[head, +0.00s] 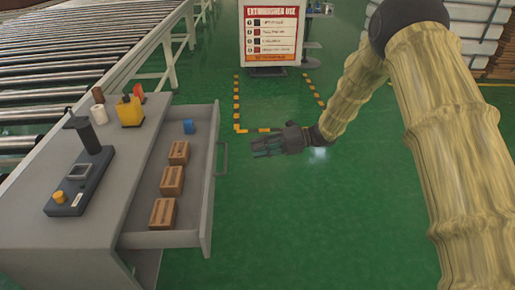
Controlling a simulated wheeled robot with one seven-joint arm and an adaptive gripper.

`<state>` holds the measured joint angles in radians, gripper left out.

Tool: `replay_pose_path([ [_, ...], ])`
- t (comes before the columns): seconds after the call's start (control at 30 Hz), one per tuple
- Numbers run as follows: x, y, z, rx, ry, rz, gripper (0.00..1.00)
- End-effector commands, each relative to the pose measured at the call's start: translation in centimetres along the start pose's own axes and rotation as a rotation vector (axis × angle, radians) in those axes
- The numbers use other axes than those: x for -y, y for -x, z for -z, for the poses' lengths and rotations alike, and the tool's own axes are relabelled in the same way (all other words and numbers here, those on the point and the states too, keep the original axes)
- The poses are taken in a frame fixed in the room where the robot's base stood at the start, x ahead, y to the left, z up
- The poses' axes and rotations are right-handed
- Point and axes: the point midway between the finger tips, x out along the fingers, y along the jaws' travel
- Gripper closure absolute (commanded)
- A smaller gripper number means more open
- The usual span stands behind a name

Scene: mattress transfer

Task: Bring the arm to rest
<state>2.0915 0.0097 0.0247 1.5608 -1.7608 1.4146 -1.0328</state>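My arm comes in from the upper right of the head view, its links in a yellowish wood-like covering. My gripper (268,146) is at the arm's end, near the middle of the view, over the green floor. It points left, towards the cabinet, and is to the right of the open drawer (210,190). Its dark fingers look spread apart, with nothing seen between them.
The grey cabinet (60,245) has its drawer pulled out, with several small brown boxes and a blue item (189,127) inside. A dark device (80,180) stands on top. A roller conveyor (70,60) and a sign (270,35) are behind. Green floor is clear below my gripper.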

Motion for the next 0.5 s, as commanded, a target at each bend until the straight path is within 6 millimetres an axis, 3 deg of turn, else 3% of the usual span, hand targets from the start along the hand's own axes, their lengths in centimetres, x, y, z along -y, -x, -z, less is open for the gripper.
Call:
replay_pose_path([
  [0.33,0.7,-0.2,0.1,0.023,-0.036,-0.005,0.81],
  [0.5,4.6,-0.9,1.0,0.160,-0.263,-0.034,0.81],
])
